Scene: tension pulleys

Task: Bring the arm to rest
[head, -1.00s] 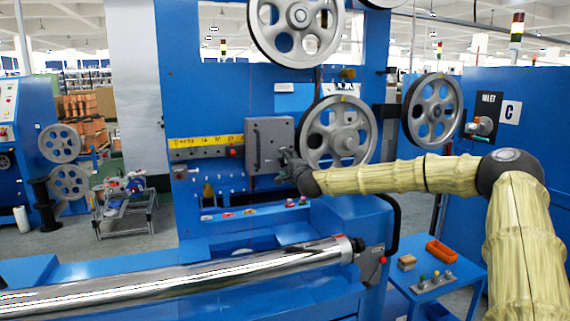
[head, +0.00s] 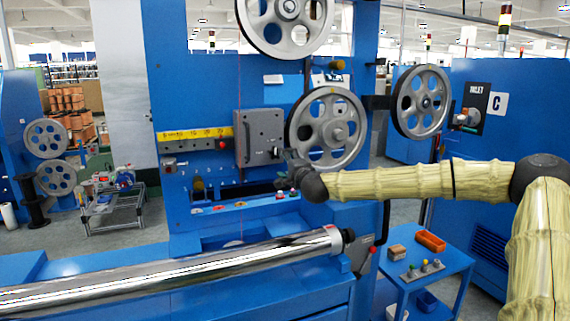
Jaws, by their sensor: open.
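My gripper (head: 284,172) shows in the head view at the end of my arm, which reaches in from the right in a pale, ribbed sleeve. The gripper is small and dark in this view, and I see nothing held in it. It is in front of the blue machine, just right of and below the grey box (head: 259,138) with a small lever. The large spoked pulley (head: 327,130) stands behind and above it. I cannot tell its exact distance from the box or the panel.
A shiny roller (head: 170,272) lies across the machine front below my gripper. A blue side table (head: 450,262) holds an orange tray (head: 430,241), a small brown box (head: 397,252) and a button panel (head: 423,271). Another pulley (head: 420,102) and the blue cabinet (head: 500,150) stand right.

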